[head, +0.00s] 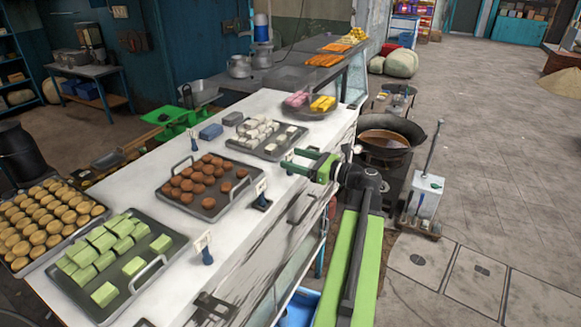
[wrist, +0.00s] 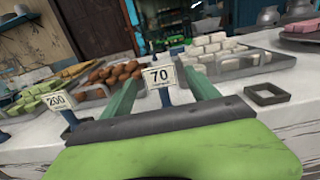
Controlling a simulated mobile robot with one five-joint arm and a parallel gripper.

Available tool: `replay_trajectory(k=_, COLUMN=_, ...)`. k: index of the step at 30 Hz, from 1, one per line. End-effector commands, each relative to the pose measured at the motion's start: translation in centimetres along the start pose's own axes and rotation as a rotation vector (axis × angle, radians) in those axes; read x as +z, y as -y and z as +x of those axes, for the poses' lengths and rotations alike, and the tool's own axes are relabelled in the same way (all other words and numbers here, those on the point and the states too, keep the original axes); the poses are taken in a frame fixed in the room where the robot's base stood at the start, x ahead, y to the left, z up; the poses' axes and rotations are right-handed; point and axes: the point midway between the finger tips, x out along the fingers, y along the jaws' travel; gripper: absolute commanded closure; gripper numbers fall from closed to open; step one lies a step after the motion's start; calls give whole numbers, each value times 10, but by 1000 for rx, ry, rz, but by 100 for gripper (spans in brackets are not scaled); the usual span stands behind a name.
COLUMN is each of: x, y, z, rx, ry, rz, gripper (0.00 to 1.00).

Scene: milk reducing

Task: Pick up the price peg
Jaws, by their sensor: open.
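A price peg (wrist: 160,76) with a white card reading 70 shows upright between my two green fingers in the wrist view. In the head view a small card on a dark blue peg (head: 290,160) stands at my fingertips, by the counter's right edge. My gripper (head: 291,157) is open, with a finger on either side of the peg. In the wrist view the gripper (wrist: 162,82) shows gaps between the peg and both fingers. I cannot tell whether the peg touches anything but the counter.
A tray of white sweets (head: 285,149) lies behind my gripper. A dark wok (head: 385,137) stands right of the counter.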

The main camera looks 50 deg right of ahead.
Motion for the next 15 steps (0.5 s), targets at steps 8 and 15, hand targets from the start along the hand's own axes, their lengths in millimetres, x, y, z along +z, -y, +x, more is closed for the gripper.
replay_trajectory(k=8, x=-1, y=1, z=22, rx=2, ry=0, rz=0, gripper=31)
replay_trajectory(k=15, x=-1, y=2, z=52, rx=-1, ry=0, rz=0, gripper=31)
